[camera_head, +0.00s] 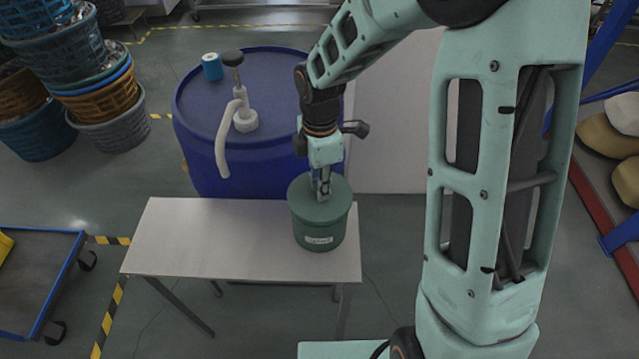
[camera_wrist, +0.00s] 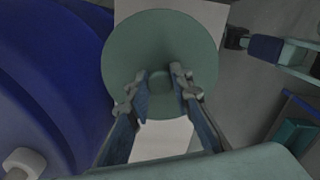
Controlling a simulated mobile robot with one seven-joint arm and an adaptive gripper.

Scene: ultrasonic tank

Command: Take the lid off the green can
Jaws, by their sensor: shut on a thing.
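The green can (camera_head: 319,236) stands upright on the right end of a pale table, a small label on its front. Its round green lid (camera_head: 301,191) is on top of the can, and I see no gap between them. In the wrist view the lid (camera_wrist: 130,50) fills the upper middle, with a small knob (camera_wrist: 160,76) at its centre. My gripper (camera_head: 323,192) points straight down over the lid's middle. Its two fingers (camera_wrist: 161,84) are on either side of the knob, shut on it. The can's body is hidden under the lid in the wrist view.
The pale table (camera_head: 210,235) is bare left of the can. A large blue drum (camera_head: 200,125) with a hand pump (camera_head: 245,118) and a small blue cap (camera_head: 212,67) stands behind it. A blue cart (camera_head: 40,280) is at left; stacked baskets (camera_head: 110,120) stand farther back.

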